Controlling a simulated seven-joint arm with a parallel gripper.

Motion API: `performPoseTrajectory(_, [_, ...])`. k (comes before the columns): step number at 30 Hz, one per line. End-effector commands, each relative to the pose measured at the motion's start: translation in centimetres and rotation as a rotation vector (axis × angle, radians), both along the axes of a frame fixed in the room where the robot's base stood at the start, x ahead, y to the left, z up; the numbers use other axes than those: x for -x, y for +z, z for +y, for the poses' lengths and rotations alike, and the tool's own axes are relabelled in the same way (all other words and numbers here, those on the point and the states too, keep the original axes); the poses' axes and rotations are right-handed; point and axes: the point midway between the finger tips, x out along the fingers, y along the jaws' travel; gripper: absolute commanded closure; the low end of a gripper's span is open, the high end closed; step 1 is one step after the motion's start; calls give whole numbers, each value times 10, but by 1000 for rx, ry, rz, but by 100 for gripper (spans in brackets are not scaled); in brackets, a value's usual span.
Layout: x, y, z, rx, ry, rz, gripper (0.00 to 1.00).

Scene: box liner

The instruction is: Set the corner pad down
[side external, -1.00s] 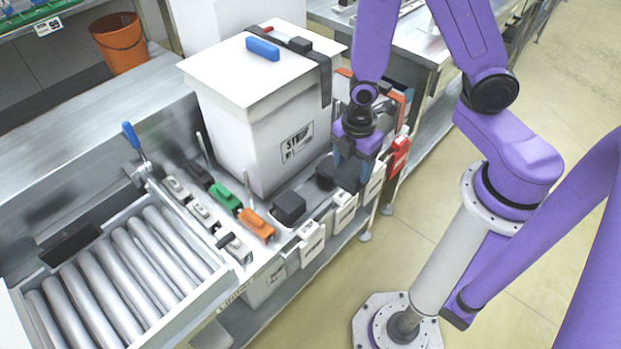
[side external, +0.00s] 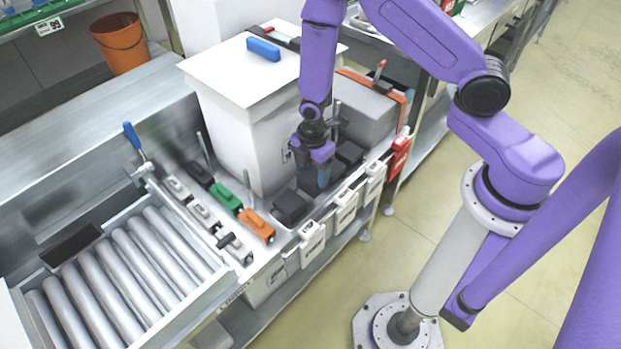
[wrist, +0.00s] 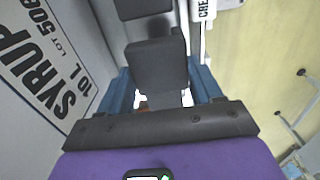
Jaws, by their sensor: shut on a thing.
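The corner pad (wrist: 158,66) is a black block with a step at its far end. In the wrist view it sits between the two blue fingers of my gripper (wrist: 163,88), which are shut on it. In the side view my gripper (side external: 317,180) points down just in front of the white syrup box, and the held pad is mostly hidden by the fingers. Another black pad (side external: 292,207) rests on the bench to the left of my gripper. A further black pad (side external: 349,153) lies to its right. I cannot tell whether the held pad touches the bench.
The white lidded box (side external: 228,135) stands close behind my gripper, with a blue handle on its lid. Orange (side external: 257,225) and green (side external: 226,198) clamps stand to the left. White label bins (side external: 346,207) line the bench's front edge. A grey case (side external: 366,112) stands right.

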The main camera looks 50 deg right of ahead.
Motion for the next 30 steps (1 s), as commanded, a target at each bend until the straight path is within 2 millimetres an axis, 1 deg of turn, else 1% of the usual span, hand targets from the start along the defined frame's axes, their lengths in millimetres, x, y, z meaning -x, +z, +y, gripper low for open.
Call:
performPoseTrajectory(4, [-7, -10, 1, 0, -2, 0, 69])
performPoseTrajectory(9, [-5, -30, 1, 1, -1, 3, 69])
performPoseTrajectory(12, [-6, -36, 1, 0, -1, 1, 69])
performPoseTrajectory(25, [-6, -41, 1, 0, -1, 0, 69])
performPoseTrajectory(26, [-6, -40, 1, 0, -1, -1, 26])
performPoseTrajectory(27, [-6, -40, 1, 0, -1, -1, 13])
performPoseTrajectory(28, [-6, -40, 1, 0, -1, -1, 10])
performPoseTrajectory(30, [-6, -40, 1, 0, -1, 0, 10])
